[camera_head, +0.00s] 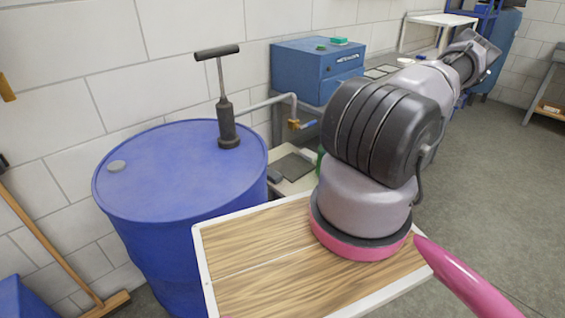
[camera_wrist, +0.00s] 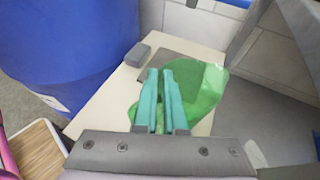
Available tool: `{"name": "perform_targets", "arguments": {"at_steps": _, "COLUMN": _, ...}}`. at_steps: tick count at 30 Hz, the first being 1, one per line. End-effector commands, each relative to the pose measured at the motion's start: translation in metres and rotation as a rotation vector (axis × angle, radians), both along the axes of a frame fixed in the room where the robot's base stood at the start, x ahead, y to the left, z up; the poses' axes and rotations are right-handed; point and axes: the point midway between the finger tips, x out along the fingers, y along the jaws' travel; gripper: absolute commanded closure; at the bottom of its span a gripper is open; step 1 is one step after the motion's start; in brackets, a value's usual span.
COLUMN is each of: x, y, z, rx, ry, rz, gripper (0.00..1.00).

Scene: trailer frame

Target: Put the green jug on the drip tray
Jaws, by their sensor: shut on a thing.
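The green jug (camera_wrist: 205,88) is see-through and shows in the wrist view at and behind my gripper's teal fingers. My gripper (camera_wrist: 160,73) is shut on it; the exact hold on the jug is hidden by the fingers. In the head view only a green sliver of the jug (camera_head: 320,160) shows, and my arm hides the gripper. A flat dark grey plate, which looks like the drip tray (camera_head: 293,166), lies on a pale table below the drum's tap. It shows partly behind the jug in the wrist view (camera_wrist: 168,57). I cannot tell whether the jug touches it.
A blue drum (camera_head: 180,170) with a hand pump (camera_head: 227,125) stands left of the pale table (camera_head: 285,187). The pump's pipe and tap (camera_head: 294,122) reach over the table. A small grey block (camera_wrist: 137,54) lies beside the plate. A blue cabinet (camera_head: 310,70) stands behind.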

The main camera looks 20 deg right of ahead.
Motion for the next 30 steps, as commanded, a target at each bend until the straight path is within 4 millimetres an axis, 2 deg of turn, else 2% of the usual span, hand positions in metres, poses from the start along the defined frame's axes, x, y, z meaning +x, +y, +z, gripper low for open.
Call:
{"name": "perform_targets", "arguments": {"at_steps": 1, "x": -0.003, "y": -0.008, "z": -0.002, "rx": -0.001, "ry": 0.002, "rz": -0.007, "gripper": 1.0}}
{"name": "perform_targets", "arguments": {"at_steps": 3, "x": -0.006, "y": -0.012, "z": -0.003, "rx": 0.003, "ry": 0.006, "rz": -0.011, "gripper": 1.0}}
{"name": "perform_targets", "arguments": {"at_steps": 10, "x": -0.009, "y": -0.009, "z": -0.003, "rx": -0.004, "ry": 0.018, "rz": -0.029, "gripper": 1.0}}
{"name": "perform_targets", "arguments": {"at_steps": 14, "x": -0.004, "y": -0.007, "z": -0.001, "rx": -0.013, "ry": 0.014, "rz": -0.042, "gripper": 1.0}}
{"name": "perform_targets", "arguments": {"at_steps": 17, "x": 0.01, "y": 0.004, "z": 0.0, "rx": -0.014, "ry": 0.014, "rz": -0.044, "gripper": 1.0}}
{"name": "perform_targets", "arguments": {"at_steps": 27, "x": 0.078, "y": 0.06, "z": -0.001, "rx": -0.013, "ry": 0.014, "rz": -0.044, "gripper": 1.0}}
{"name": "perform_targets", "arguments": {"at_steps": 30, "x": 0.092, "y": 0.07, "z": -0.001, "rx": -0.014, "ry": 0.014, "rz": -0.044, "gripper": 1.0}}
